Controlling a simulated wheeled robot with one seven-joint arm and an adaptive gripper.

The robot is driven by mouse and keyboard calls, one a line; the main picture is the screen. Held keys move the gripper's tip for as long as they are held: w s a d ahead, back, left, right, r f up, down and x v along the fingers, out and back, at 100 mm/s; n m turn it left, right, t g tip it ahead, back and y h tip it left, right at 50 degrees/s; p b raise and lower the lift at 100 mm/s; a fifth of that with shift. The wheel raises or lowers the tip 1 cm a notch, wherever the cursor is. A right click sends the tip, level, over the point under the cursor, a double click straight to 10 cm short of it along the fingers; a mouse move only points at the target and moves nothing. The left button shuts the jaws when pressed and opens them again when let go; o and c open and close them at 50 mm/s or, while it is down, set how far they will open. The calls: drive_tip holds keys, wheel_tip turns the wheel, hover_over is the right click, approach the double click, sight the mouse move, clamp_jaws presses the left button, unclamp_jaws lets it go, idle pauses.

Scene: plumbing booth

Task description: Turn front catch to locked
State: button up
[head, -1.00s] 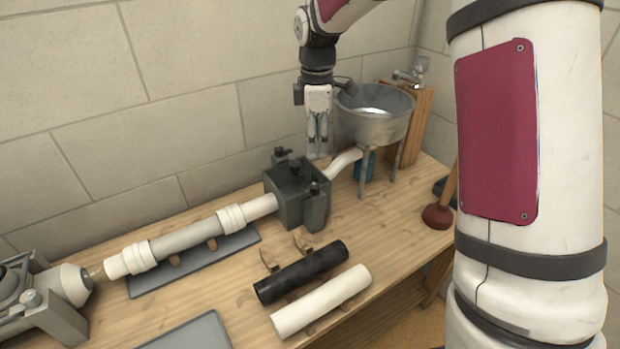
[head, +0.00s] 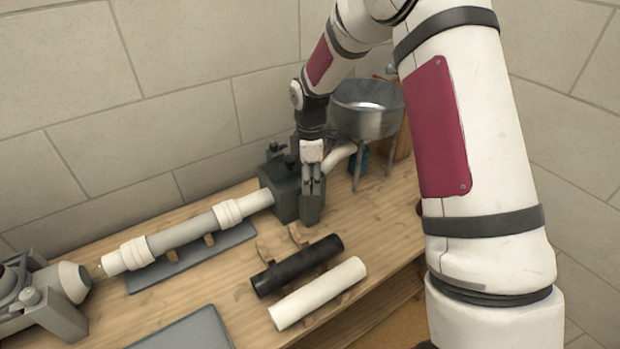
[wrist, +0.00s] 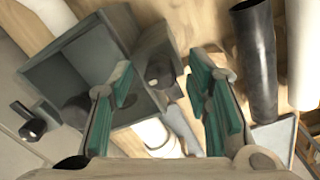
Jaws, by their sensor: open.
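A dark grey-green box fitting (head: 283,200) stands on the bench with the white and grey pipe entering its left side. My gripper (head: 311,190) is at the box's front right, pointing down, jaws open. In the wrist view, a dark round-ended catch (wrist: 160,73) shows on the box's edge between my two green-padded fingers; it looks like the front catch. I see a gap on each side, and cannot tell whether either finger touches it. In the head view my gripper hides this catch. Another dark catch (wrist: 30,124) is at the left of the wrist view.
A metal basin (head: 366,110) stands on legs behind and right of my gripper. A black pipe (head: 297,266) and a white pipe (head: 318,293) lie on wooden rests in front of the box. A grey plate (head: 190,332) lies at the bench front.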

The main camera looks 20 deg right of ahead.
drive_tip(key=shift+f, duration=0.15)
drive_tip(key=shift+c, duration=0.6)
clamp_jaws()
drive_tip(key=shift+m, duration=0.3)
drive_tip(key=m+b, duration=0.1)
drive_tip(key=m, duration=0.3)
drive_tip(key=m+b, duration=0.1)
drive_tip(key=m, duration=1)
drive_tip(key=shift+m+b, duration=0.3)
drive_tip(key=shift+m, duration=0.8)
